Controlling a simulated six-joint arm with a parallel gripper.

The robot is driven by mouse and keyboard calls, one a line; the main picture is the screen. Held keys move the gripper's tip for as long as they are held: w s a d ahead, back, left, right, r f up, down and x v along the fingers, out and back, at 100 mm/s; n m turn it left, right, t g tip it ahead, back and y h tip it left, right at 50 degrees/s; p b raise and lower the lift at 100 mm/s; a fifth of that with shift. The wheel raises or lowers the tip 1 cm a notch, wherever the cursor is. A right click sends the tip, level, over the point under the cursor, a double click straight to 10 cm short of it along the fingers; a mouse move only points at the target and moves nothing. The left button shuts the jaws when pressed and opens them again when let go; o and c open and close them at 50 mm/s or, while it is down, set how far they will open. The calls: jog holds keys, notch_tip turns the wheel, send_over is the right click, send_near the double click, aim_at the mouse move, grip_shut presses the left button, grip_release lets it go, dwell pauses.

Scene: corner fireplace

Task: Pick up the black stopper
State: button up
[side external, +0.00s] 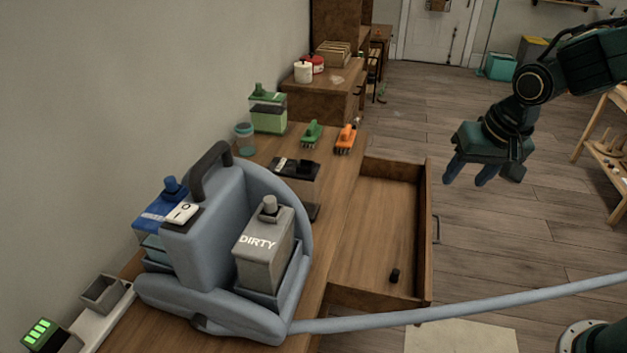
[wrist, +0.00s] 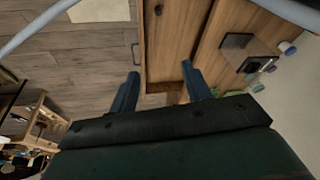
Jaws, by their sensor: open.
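The black stopper (side external: 395,275) is a small dark cylinder inside the open wooden drawer (side external: 372,232), near the drawer's near right corner. In the wrist view it appears as a small dark spot (wrist: 158,9) at the top edge, inside the drawer. My gripper (side external: 467,179) is open and empty, in the air to the right of the drawer and well apart from the stopper. In the wrist view its two blue fingers (wrist: 160,72) are spread, with the drawer beyond them.
A grey-blue machine with a "DIRTY" tank (side external: 264,248) stands on the bench left of the drawer. Its pale hose (side external: 480,304) crosses in front of the drawer. Green (side external: 312,133) and orange (side external: 346,138) brushes lie behind. Open floor (side external: 500,240) is right of the drawer.

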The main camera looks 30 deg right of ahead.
jog(key=w+a+f+m+g+h, duration=0.1)
jog(key=w+f, duration=0.3)
jog(key=f, duration=0.9)
jog(key=w+a+f+m+g, duration=0.1)
jog(key=w+f+m, duration=0.3)
jog(key=f, duration=0.9)
jog(key=shift+w+a+f+h, duration=0.15)
jog(key=shift+w+a+h, duration=0.05)
jog(key=shift+h, duration=0.2)
jog(key=shift+f, duration=0.1)
send_over(396, 271)
jog(key=s+a, duration=0.1)
jog(key=a, duration=0.1)
notch_tip(396, 271, down, 8)
jog(key=shift+d, duration=0.2)
jog(key=shift+f, duration=0.1)
jog(key=shift+x, duration=2.55)
jog(key=shift+d, duration=0.1)
jog(key=c, duration=1.1)
